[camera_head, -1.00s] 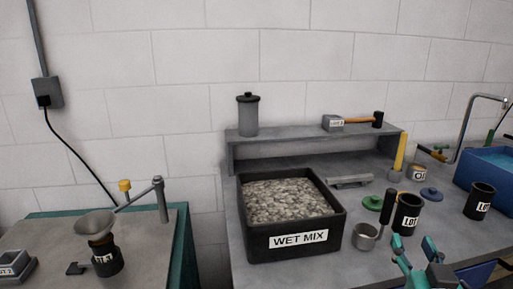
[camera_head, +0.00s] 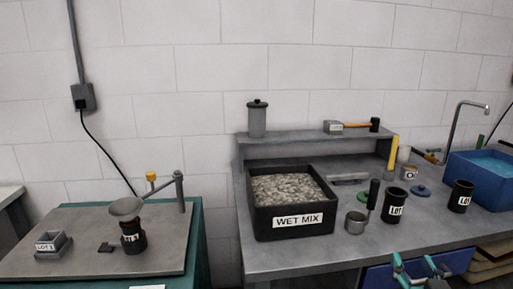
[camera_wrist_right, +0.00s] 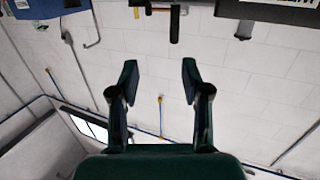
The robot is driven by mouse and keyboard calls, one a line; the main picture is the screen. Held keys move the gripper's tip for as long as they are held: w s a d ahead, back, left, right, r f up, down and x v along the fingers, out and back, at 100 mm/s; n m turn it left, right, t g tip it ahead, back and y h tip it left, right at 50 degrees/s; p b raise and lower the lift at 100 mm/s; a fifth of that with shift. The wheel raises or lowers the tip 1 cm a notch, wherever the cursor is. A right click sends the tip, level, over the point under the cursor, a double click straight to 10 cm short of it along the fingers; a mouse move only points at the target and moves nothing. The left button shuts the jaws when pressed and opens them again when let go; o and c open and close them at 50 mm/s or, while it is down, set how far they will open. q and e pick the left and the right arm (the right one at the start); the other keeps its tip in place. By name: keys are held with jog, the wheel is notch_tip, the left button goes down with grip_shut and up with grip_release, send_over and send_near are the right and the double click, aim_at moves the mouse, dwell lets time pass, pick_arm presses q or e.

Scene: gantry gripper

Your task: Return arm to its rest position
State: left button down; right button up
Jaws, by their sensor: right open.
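My right gripper (camera_head: 419,268) shows at the bottom edge of the head view, right of centre, in front of the grey bench. Its green fingers also show in the right wrist view (camera_wrist_right: 160,78), spread apart with nothing between them. The wrist view looks tilted or upside down, with the white wall behind the fingers. My left gripper is in neither current view.
The grey bench (camera_head: 300,257) holds a black WET MIX tub (camera_head: 262,222), a metal scoop (camera_head: 355,222), black LOT cups (camera_head: 395,206) and a blue basin (camera_head: 490,185). At left, a green-edged table (camera_head: 75,230) carries a funnel (camera_head: 126,207) on a cup.

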jog(key=a+f+n+g+y+p, duration=0.2)
jog(key=a+f+g+p, duration=0.15)
jog(key=f, duration=0.75)
jog(key=a+f+n+g+y+p, duration=0.1)
jog(key=a+f+g+y+p, duration=0.3)
jog(key=f, duration=0.8)
jog(key=s+a+f+m+g+y+p, duration=0.1)
jog(key=s+a+f+g+y, duration=0.2)
jog(key=s+a+f+g, duration=0.5)
jog(key=s+a+f, duration=0.4)
jog(key=s+f, duration=0.2)
jog(key=s, duration=0.1)
jog(key=shift+s+a+m+p, duration=0.2)
jog(key=shift+s+m+p, duration=0.1)
jog(key=shift+s+m, duration=0.1)
